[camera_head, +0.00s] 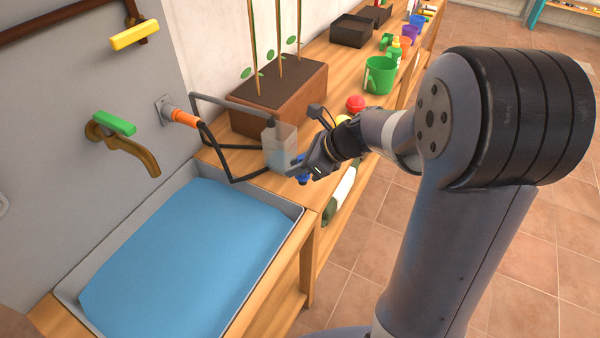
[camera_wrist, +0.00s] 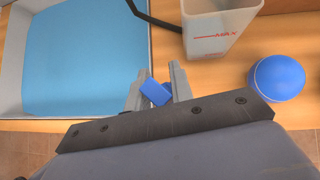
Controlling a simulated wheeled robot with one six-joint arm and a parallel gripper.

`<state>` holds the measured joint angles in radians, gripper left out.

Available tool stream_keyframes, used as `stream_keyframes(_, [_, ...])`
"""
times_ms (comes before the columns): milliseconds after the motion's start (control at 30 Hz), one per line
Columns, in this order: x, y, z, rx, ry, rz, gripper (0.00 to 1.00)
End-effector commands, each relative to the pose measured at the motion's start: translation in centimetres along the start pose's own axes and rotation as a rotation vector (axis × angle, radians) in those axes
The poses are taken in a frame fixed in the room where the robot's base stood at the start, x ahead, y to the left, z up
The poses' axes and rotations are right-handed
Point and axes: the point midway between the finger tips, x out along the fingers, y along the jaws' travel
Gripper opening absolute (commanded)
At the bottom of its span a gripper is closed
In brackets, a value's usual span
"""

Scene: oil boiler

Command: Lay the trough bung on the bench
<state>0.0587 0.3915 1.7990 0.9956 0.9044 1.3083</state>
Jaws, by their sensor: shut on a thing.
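The trough bung (camera_wrist: 154,92) is a small blue piece between the jaws of my gripper (camera_wrist: 156,84). In the head view, a bit of blue (camera_head: 304,179) shows just below my gripper (camera_head: 300,168); it seems to be the bung. My gripper is shut on it, near the bench's front edge, close to the trough's right end. I cannot tell whether the bung touches the wood. The wooden bench (camera_head: 310,214) runs from the trough toward the back; it also shows in the wrist view (camera_wrist: 208,72).
The blue-filled trough (camera_head: 190,260) lies to the left. A clear container (camera_head: 280,148) marked MAX stands close to my gripper, with a dark bent pipe (camera_head: 228,103) beside it. A blue ball (camera_wrist: 277,78) sits right of the container. A brown planter (camera_head: 285,95) stands behind.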

Motion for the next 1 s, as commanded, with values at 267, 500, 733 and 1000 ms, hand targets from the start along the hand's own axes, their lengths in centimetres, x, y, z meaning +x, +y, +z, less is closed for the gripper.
stream_keyframes(267, [2.6, 0.0, -2.6, 0.003, 0.001, 0.001, 0.00])
stream_keyframes(500, [2.7, 0.0, -2.8, 0.001, 0.000, -0.001, 0.00])
stream_keyframes(733, [3.0, 0.0, -3.0, 0.001, 0.001, -0.001, 0.24])
stream_keyframes(1000, [3.0, 0.0, -3.0, 0.002, 0.001, -0.001, 0.43])
